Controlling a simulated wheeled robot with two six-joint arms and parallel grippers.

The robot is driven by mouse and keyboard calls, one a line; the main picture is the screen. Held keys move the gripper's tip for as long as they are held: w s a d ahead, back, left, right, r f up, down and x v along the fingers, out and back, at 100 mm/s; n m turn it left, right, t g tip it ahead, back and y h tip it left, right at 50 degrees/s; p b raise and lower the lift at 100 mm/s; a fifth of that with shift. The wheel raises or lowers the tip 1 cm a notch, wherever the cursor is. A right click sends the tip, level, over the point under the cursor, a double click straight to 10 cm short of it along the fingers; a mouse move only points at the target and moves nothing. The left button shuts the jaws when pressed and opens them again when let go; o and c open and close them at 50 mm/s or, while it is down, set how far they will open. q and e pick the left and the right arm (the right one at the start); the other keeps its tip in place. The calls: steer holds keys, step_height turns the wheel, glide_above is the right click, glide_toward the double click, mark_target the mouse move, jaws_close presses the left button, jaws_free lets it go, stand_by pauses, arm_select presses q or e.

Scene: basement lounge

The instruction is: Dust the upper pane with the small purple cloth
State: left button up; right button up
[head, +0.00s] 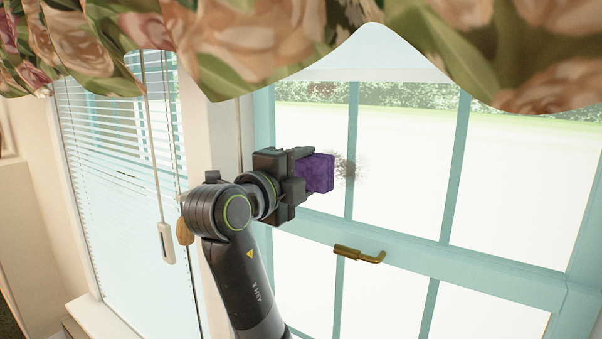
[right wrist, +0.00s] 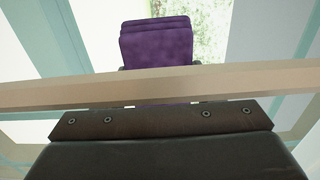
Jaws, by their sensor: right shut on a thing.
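The small purple cloth (head: 316,172) is a folded pad held in my right gripper (head: 303,172), which is shut on it. It also shows in the right wrist view (right wrist: 156,44). The upper pane (head: 400,165) is set in a teal window frame with upright bars. A dark speckled dust patch (head: 348,170) lies on the pane just right of the cloth, across a bar. The cloth is in front of the pane near the patch; I cannot tell if it touches the glass. My left gripper is not in view.
A floral valance (head: 250,45) hangs across the top. A brass handle (head: 360,254) sticks out from the sash rail below the pane. White blinds (head: 120,170) cover a window at left. Cords with a white pull (head: 166,243) and a brown tassel (head: 184,231) hang beside my arm.

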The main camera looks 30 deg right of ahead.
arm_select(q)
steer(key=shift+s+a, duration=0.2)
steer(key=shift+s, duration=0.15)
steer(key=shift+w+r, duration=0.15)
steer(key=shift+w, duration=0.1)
arm_select(e)
steer(key=shift+x, duration=0.85)
